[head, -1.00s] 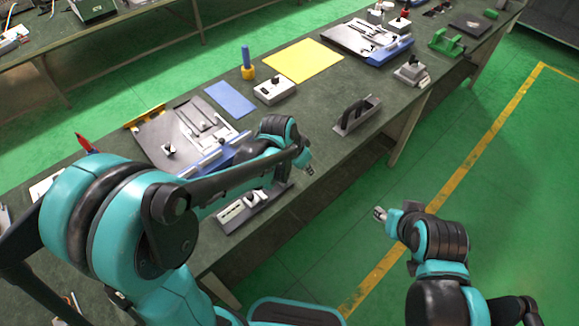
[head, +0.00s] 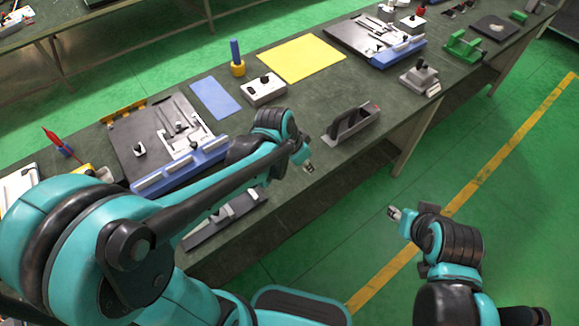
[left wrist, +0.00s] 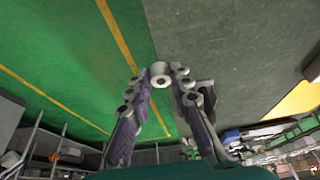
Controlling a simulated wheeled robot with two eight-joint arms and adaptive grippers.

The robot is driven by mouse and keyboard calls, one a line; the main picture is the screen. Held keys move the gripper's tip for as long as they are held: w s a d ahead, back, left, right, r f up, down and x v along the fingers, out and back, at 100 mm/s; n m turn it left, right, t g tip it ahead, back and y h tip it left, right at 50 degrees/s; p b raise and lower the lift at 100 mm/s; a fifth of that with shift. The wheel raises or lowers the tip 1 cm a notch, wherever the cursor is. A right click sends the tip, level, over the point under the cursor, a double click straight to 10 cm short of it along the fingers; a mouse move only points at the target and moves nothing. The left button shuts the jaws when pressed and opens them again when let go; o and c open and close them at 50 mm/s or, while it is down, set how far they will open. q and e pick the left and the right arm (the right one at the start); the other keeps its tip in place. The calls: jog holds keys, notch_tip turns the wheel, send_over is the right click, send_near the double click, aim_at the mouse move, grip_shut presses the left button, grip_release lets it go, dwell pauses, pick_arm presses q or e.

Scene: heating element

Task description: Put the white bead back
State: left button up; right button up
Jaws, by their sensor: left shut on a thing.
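The white bead (left wrist: 160,76), a short round piece with a hole in its end, sits between my left gripper's fingertips in the left wrist view. My left gripper (left wrist: 160,82) is shut on it. In the head view my left gripper (head: 308,167) is over the front edge of the green-topped bench (head: 300,125), just left of and in front of a grey holder with a dark handle (head: 350,124). The bead is too small to make out clearly there. My right gripper (head: 394,213) is over the floor, away from the bench; its finger opening cannot be told.
A dark grey strip tray (head: 232,214) lies at the bench's front edge, partly hidden by my left arm. Behind are a dark board with a blue edge (head: 150,150), a blue mat (head: 215,97), a grey box (head: 264,90) and a yellow mat (head: 300,57).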

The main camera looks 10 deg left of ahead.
pick_arm(q)
jog(key=b, duration=0.2)
send_over(288, 170)
jog(key=s, duration=0.1)
jog(key=f, duration=0.5)
jog(key=shift+s+a, duration=0.15)
jog(key=shift+a, duration=0.2)
jog(key=shift+a+f, duration=0.1)
jog(key=shift+f+b, duration=1.15)
jog(key=shift+f, duration=0.7)
jog(key=shift+f, duration=0.2)
jog(key=o, duration=0.9)
jog(key=shift+r, duration=0.1)
